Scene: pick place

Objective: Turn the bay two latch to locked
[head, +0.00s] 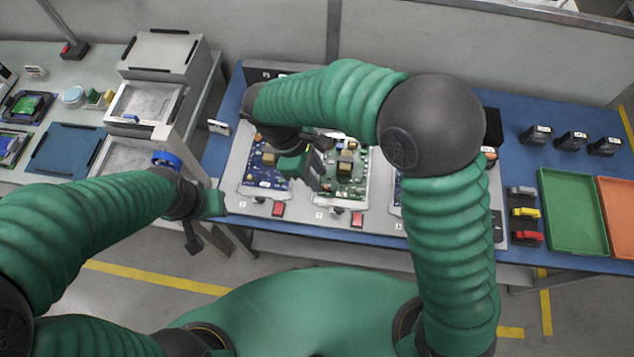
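The pale fixture plate (300,206) holds boards side by side in bays. A blue board (254,175) is in the left bay and a green board (352,180) in the middle bay, which I take as bay two. A red latch piece (357,218) sits at the front of the middle bay; its locked or unlocked setting is too small to read. Another red piece (278,209) is at the left bay. My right gripper (318,172) is above the plate, between the two boards; its fingers are unclear. My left gripper (194,243) hangs beyond the table's left front edge, away from the fixture.
My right arm hides most of the third bay. A green tray (573,214), an orange tray (617,205) and small coloured parts (524,213) are on the right. Dark devices (571,140) stand behind them. A grey side bench (60,85) with bins is on the left.

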